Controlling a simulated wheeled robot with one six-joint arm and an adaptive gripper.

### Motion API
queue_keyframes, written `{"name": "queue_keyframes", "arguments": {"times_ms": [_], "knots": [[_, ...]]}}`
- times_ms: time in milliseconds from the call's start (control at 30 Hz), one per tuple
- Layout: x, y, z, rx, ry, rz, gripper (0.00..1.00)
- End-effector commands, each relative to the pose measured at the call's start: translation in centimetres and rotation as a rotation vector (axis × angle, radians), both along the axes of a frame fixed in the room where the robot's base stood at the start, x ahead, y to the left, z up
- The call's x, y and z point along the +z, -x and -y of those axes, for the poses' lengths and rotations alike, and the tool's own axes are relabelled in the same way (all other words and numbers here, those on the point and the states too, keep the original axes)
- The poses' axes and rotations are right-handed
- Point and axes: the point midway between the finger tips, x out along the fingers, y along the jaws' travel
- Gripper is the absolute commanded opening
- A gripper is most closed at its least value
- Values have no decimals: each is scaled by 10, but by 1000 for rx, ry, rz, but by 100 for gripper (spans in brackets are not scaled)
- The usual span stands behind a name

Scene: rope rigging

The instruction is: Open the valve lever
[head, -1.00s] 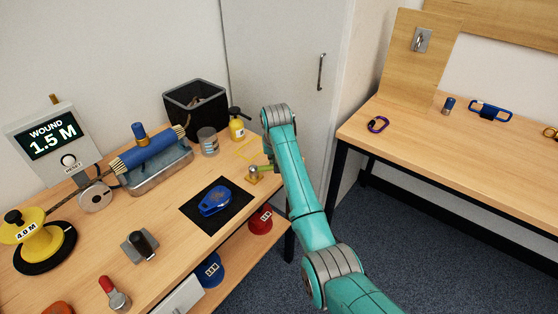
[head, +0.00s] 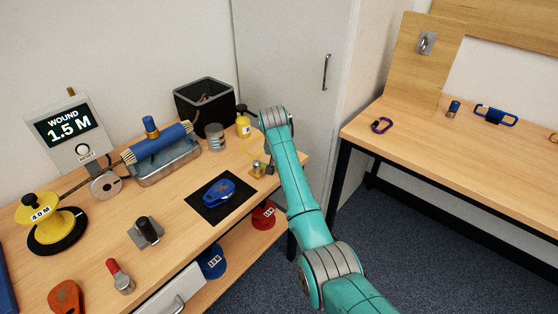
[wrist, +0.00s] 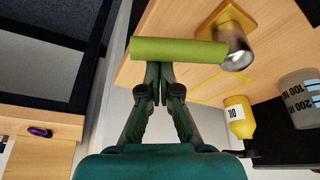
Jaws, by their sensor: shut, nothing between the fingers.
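The valve lever (wrist: 180,50) is a green bar in the wrist view, lying across the picture. Its right end meets a silver cylindrical body (wrist: 237,50) on a square brass plate (wrist: 222,18). In the head view the valve (head: 257,168) is small, near the far right corner of the left bench, partly behind my arm. My gripper (wrist: 160,68) is shut and empty. Its fingertips are at the lower edge of the lever, left of its middle; I cannot tell whether they touch it. In the head view my arm mostly hides the gripper.
A yellow bottle (head: 243,126), a grey jar (head: 214,137) and a black bin (head: 204,98) stand behind the valve. A blue device (head: 219,192) lies on a black mat (head: 200,208) nearby. A second bench (head: 400,125) stands right, with open floor between.

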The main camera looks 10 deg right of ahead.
Motion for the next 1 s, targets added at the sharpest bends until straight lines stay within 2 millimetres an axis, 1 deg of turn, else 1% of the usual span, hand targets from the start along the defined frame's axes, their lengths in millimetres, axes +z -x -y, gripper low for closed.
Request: {"name": "queue_keyframes", "arguments": {"times_ms": [767,867,1000], "knots": [[-1,0,-1,2,-1,-3,0],[0,0,2,2,-1,-2,0],[4,-4,11,0,-1,0,0]]}}
